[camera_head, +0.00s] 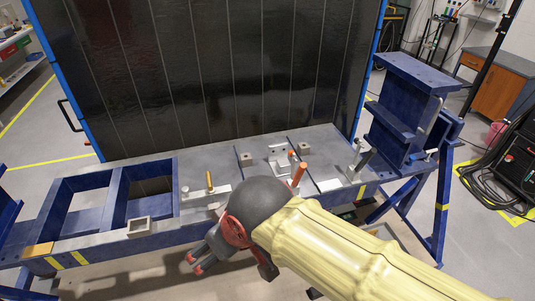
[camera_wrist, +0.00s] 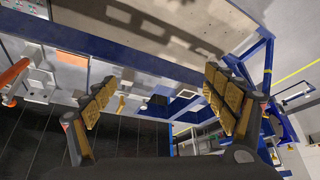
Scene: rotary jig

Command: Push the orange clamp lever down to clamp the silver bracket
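The orange clamp lever (camera_head: 299,174) stands upright and slightly tilted on the jig plate, just behind my wrist in the head view. It also shows at the left edge of the wrist view (camera_wrist: 14,73). A silver bracket (camera_head: 280,153) appears to lie on the plate behind it; my arm and the lever mounts make its seating hard to judge. My gripper (camera_head: 195,263) is in front of the jig's near edge, left of the lever and apart from it. In the wrist view its padded fingers (camera_wrist: 160,80) are spread wide with nothing between them.
A yellow-orange lever (camera_head: 210,181) stands left of my wrist, and a grey-handled clamp (camera_head: 363,160) stands to the right. A small square tube (camera_head: 139,226) sits on the blue frame (camera_head: 95,250). A dark upright panel (camera_head: 210,75) rises behind the plate. Open floor lies in front.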

